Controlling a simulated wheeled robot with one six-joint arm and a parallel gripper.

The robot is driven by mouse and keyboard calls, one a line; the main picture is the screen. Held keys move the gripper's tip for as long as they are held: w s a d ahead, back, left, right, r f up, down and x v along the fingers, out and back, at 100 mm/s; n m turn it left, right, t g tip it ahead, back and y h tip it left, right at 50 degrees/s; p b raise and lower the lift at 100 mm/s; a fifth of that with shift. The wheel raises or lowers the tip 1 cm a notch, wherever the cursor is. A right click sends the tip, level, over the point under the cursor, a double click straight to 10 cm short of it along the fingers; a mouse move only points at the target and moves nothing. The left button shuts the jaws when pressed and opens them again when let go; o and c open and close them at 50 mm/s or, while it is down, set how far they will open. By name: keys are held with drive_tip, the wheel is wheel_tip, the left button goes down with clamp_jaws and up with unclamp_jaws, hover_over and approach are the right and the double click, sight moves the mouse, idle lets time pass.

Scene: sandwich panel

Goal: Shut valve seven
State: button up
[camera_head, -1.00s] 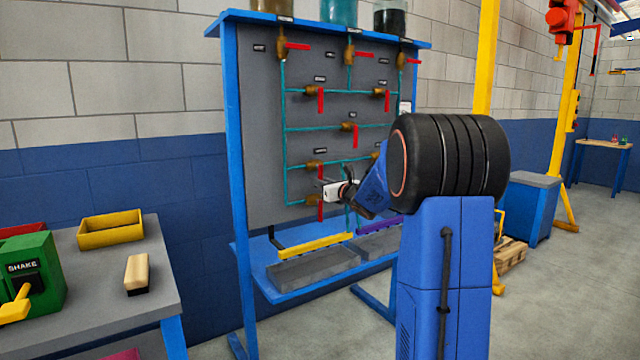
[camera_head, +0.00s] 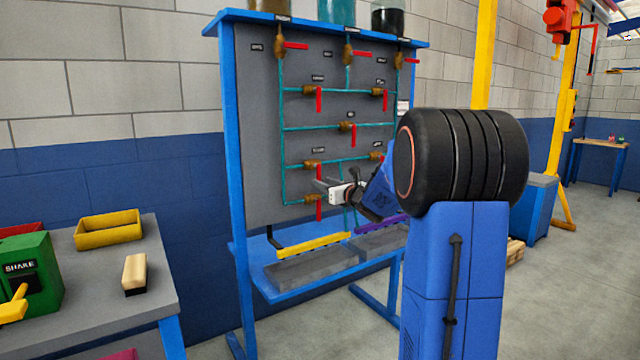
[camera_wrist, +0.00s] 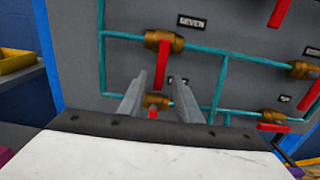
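Valve seven is a brass valve (camera_wrist: 163,40) with a red handle hanging straight down, under a "SEVEN" label (camera_wrist: 190,21) in the wrist view. In the head view it appears to be the valve (camera_head: 309,166) at lower left of the pipe panel. My gripper (camera_wrist: 160,82) is open and empty. In the wrist view the red handle shows between its two fingertips; whether they reach around it or touch it I cannot tell. In the head view my gripper (camera_head: 328,187) is just right of and below that valve, in front of the panel.
Another brass valve (camera_wrist: 157,100) with a red handle lies just below, partly behind the fingers. More valves (camera_wrist: 304,69) are to the right. A blue shelf with grey trays (camera_head: 310,268) and a yellow bar (camera_head: 313,245) is below. A workbench (camera_head: 90,310) stands at left.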

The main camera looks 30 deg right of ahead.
drive_tip(key=s, duration=1.3)
drive_tip(key=shift+s+d, duration=0.2)
drive_tip(key=shift+s, duration=0.2)
drive_tip(key=s+a+f+n+g, duration=0.4)
drive_tip(key=s+a+f+n, duration=0.2)
drive_tip(key=s+a+n, duration=0.3)
drive_tip(key=s+a+f+n+g, duration=0.4)
drive_tip(key=s+a+f+n, duration=0.3)
drive_tip(key=s+a+n, duration=0.3)
drive_tip(key=s+a+f+n+g, duration=0.5)
drive_tip(key=s+a+n, duration=0.4)
drive_tip(key=s+n, duration=0.7)
drive_tip(key=shift+a+f+h, duration=0.25)
drive_tip(key=shift+f+h, duration=0.05)
drive_tip(key=shift+f, duration=0.5)
